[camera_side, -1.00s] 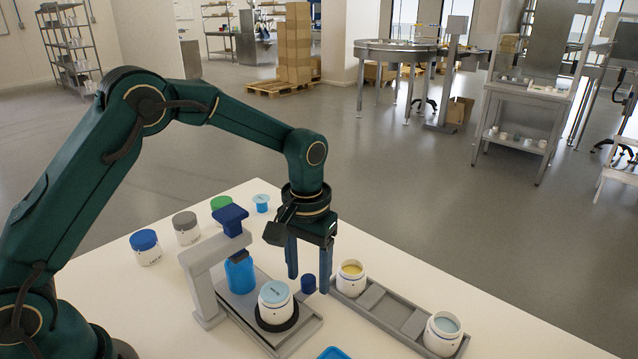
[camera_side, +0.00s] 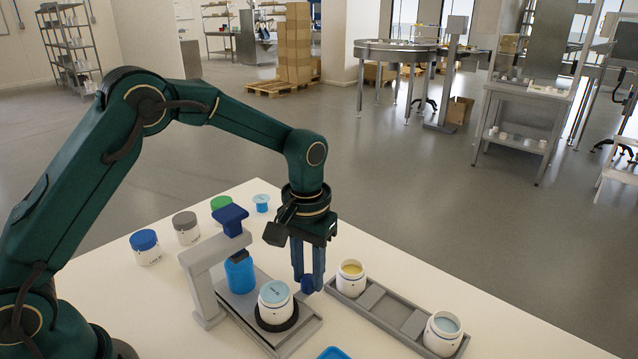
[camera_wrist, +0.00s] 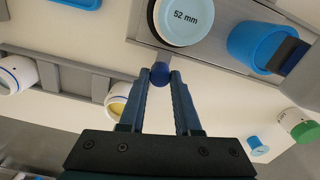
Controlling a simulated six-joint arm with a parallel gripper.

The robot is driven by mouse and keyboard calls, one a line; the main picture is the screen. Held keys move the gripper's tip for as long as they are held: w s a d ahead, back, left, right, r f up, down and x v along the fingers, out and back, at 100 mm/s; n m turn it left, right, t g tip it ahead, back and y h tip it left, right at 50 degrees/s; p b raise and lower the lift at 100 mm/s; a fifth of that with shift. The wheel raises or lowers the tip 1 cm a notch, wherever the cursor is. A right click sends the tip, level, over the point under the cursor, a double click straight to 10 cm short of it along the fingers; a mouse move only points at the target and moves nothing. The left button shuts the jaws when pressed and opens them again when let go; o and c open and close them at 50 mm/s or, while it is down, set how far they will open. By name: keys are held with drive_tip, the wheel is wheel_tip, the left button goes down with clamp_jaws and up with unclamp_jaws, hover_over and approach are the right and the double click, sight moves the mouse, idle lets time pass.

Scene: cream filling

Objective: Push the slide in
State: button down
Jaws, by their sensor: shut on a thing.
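The slide (camera_side: 302,328) is a grey plate on a rail under the grey press stand (camera_side: 204,285). A white jar (camera_side: 276,312) with a pale blue top sits in a black ring on its front end, and the wrist view shows "52 mm" on that top (camera_wrist: 185,17). A round dark blue knob (camera_side: 307,284) is at the slide's side. My gripper (camera_side: 308,285) points down beside the jar, its blue fingers closed on the knob. In the wrist view the fingertips (camera_wrist: 160,76) flank the knob (camera_wrist: 160,73). The slide's far end is partly hidden by the press.
A blue cup (camera_side: 240,275) stands under the press head (camera_side: 232,215). A grey tray (camera_side: 378,303) to the right holds an open jar with yellow content (camera_side: 351,278) and one with a pale blue top (camera_side: 443,333). Several lidded jars stand behind the press.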

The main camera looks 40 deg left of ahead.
idle(0.8)
drive_tip(key=shift+a+r, duration=0.1)
drive_tip(key=shift+a, duration=2.3)
drive_tip(key=c, duration=0.6)
unclamp_jaws()
drive_tip(key=shift+r, duration=2.55)
